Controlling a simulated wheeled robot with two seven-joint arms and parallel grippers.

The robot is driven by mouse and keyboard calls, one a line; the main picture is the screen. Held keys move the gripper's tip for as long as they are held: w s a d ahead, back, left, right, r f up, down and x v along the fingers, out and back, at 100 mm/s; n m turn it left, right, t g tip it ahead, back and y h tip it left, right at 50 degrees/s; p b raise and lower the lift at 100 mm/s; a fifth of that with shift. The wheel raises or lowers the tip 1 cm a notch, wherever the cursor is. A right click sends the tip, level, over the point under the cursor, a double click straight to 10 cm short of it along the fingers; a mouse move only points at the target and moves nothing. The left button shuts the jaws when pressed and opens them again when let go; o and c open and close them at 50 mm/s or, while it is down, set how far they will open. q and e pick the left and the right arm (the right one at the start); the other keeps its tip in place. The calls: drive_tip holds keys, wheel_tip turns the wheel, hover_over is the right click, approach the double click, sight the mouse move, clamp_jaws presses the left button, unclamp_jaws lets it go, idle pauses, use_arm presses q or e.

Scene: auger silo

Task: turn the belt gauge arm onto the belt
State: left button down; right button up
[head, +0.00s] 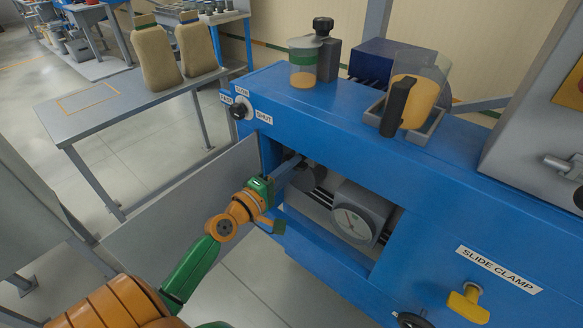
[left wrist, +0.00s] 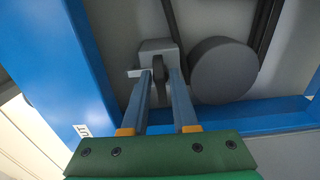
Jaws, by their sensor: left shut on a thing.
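My left gripper (head: 288,170) reaches into the open bay of the blue machine, at the bay's left end. In the left wrist view, the two fingers of my left gripper (left wrist: 160,85) are shut on a narrow dark piece in front of a grey block, seemingly the belt gauge arm (left wrist: 158,68). A dark round wheel or drum (left wrist: 223,70) is beside it on the right; it also shows dimly in the head view (head: 312,178). I cannot tell whether it touches the belt. My right gripper is not in view.
The blue machine frame (head: 300,125) borders the bay above, with a blue bar below. A grey panel (head: 190,200) stands left of the bay. A knob marked SHUT (head: 240,110) is above left. A yellow slide clamp handle (head: 468,302) is at lower right.

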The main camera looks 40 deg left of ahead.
use_arm(q)
drive_tip(key=c, duration=0.9)
unclamp_jaws()
drive_tip(key=s, duration=0.2)
drive_tip(key=s+b, duration=0.1)
drive_tip(key=s, duration=0.1)
drive_tip(key=s+b, duration=0.1)
drive_tip(key=s, duration=0.2)
drive_tip(key=shift+a, duration=0.3)
